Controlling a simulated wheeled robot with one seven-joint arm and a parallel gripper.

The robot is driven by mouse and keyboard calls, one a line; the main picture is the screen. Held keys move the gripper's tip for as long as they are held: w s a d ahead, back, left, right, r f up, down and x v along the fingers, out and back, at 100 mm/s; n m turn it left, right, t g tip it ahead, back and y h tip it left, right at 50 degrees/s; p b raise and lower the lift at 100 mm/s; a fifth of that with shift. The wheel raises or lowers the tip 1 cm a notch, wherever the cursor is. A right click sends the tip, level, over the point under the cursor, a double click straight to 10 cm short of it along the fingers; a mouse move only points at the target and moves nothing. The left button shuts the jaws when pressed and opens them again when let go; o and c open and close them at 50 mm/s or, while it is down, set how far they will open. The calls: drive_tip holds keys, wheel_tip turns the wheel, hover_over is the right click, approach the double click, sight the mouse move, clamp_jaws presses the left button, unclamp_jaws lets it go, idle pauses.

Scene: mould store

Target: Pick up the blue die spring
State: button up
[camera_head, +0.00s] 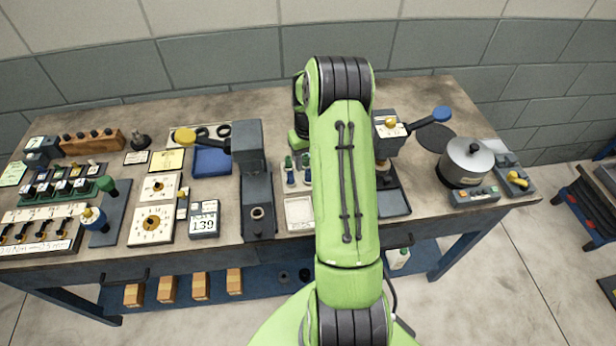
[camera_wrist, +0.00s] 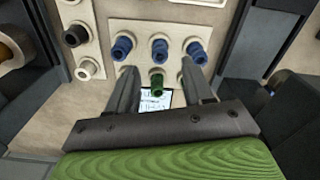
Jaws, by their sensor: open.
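Three blue die springs stand in a row in a pale holder plate (camera_wrist: 140,27) in the wrist view: a left one (camera_wrist: 122,46), a middle one (camera_wrist: 159,49) and a right one (camera_wrist: 196,51). A green spring (camera_wrist: 156,84) stands nearer, below the middle blue one. My gripper (camera_wrist: 158,68) is open and empty. Its fingers are on either side of the green spring, with the blue row just beyond their tips; I cannot tell the height gap. In the head view blue and green pieces (camera_head: 291,177) show left of my arm, which hides the gripper.
A dark press (camera_head: 257,190) stands left of the springs and another press (camera_head: 388,150) with a blue-knobbed lever stands right. A display block reading 139 (camera_head: 203,222) and dial plates (camera_head: 152,222) lie further left. A metal pot (camera_head: 466,163) stands at the right end.

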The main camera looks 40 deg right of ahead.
sight(308, 171)
wheel_tip(308, 171, down, 5)
drive_tip(key=shift+s+f, duration=0.1)
drive_tip(key=shift+s, duration=0.05)
drive_tip(key=shift+a, duration=0.1)
clamp_jaws()
wheel_tip(308, 171, up, 10)
drive_tip(key=shift+f, duration=0.1)
wheel_tip(308, 171, up, 3)
drive_tip(key=p, duration=0.2)
drive_tip(key=shift+r+p, duration=0.2)
drive_tip(key=shift+p, duration=0.15)
